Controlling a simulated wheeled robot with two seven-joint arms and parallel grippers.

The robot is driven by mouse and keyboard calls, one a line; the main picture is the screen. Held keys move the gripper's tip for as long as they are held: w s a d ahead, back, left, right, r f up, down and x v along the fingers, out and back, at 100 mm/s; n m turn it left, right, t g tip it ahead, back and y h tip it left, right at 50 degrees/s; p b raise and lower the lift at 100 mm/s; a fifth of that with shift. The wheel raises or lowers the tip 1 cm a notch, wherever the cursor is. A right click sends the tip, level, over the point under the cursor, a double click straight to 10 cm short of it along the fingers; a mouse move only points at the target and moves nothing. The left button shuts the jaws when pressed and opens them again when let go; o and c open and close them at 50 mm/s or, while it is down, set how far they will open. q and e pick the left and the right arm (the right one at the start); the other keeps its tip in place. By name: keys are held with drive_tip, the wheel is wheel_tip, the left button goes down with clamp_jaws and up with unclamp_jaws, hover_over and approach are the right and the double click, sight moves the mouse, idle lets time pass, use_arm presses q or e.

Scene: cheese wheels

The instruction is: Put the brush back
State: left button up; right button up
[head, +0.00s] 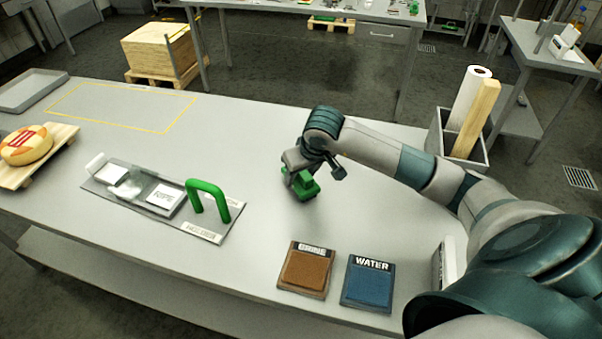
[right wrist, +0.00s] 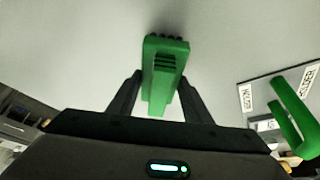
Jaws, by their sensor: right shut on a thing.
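The green brush (head: 304,188) is between the fingers of my right gripper (head: 298,172), over the middle of the table. In the right wrist view the brush (right wrist: 164,62) sits between the two dark fingers, with dark bristles at its far end. My right gripper (right wrist: 158,100) is shut on it. I cannot tell whether the bristles touch the table. A grey labelled tray (head: 100,196) lies to the left, with white-labelled pieces and an upright green handle (head: 208,186) at its right end. My left gripper is not in view.
Brown (head: 305,270) and blue "WATER" (head: 367,283) pads lie at the front edge. A cheese wheel (head: 27,145) rests on a wooden board (head: 58,140) at far left. A grey bin (head: 440,135) holds a roll and wood block. The yellow-outlined area (head: 120,108) is empty.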

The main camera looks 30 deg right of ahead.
drive_tip(key=shift+f, duration=0.15)
drive_tip(key=o, duration=1)
drive_tip(key=shift+r, duration=0.3)
drive_tip(key=b+v, duration=0.3)
drive_tip(key=v, duration=0.8)
drive_tip(key=shift+s+r, duration=0.15)
drive_tip(key=shift+r, duration=0.2)
